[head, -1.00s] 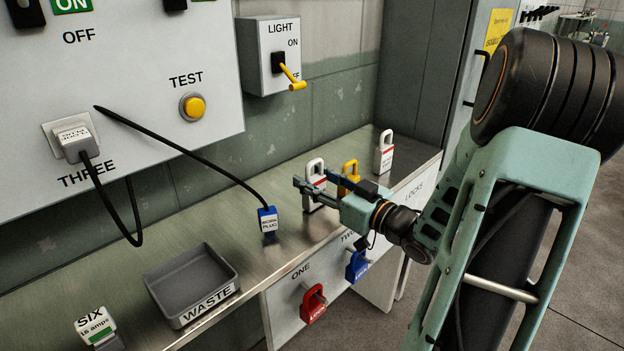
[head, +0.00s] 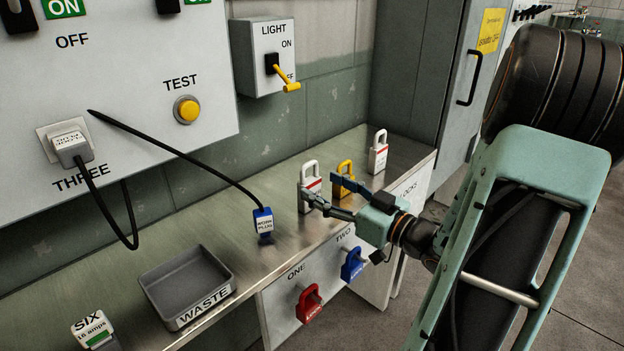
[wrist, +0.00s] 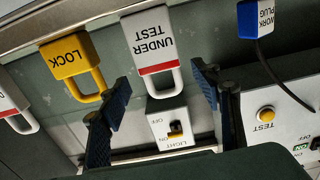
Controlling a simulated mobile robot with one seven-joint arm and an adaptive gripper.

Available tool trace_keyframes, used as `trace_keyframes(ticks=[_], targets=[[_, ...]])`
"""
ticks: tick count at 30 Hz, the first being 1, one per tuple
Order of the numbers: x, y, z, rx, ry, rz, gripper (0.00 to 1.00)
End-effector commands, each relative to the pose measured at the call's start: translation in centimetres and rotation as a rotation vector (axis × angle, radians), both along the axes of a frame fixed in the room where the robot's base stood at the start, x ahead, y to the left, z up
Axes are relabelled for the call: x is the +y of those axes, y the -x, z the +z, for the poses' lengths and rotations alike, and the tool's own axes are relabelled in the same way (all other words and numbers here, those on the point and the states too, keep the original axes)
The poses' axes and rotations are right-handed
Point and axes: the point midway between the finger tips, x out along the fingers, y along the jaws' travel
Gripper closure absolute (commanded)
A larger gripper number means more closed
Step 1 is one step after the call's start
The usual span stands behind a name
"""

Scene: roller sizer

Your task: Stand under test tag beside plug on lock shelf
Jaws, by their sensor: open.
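The white under test tag (head: 311,184), shaped like a padlock with a red stripe, stands upright on the metal shelf (head: 222,215). It also shows upside down in the wrist view (wrist: 150,45), reading UNDER TEST. My gripper (head: 326,189) is open at the tag's front right in the head view. In the wrist view its blue-padded fingers (wrist: 163,88) are spread to either side of the tag's shackle line; contact cannot be told. The blue work plug (head: 263,221) stands on the shelf left of the tag, with a black cable; it also shows in the wrist view (wrist: 255,20).
A yellow lock (head: 344,178) stands close right of the tag, and another white tag (head: 378,152) stands farther right. A grey waste tray (head: 188,283) sits at left. Red (head: 308,303) and blue (head: 352,264) padlocks hang on the front panel. Shelf between plug and tag is clear.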

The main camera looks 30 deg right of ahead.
Motion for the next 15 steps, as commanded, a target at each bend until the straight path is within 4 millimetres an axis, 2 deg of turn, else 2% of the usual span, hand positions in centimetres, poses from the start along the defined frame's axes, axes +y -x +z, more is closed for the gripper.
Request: trace_keyframes(ticks=[1, 6, 10, 15], targets=[[-0.5, 1.1, 0.1, 0.002, 0.0, -0.004, 0.42], [-1.6, 4.3, 0.1, 0.001, -0.001, -0.003, 0.42], [-2.1, 5.7, 0.0, 0.0, 0.0, -0.002, 0.42], [-2.3, 6.5, 0.0, -0.001, -0.001, 0.0, 0.42]])
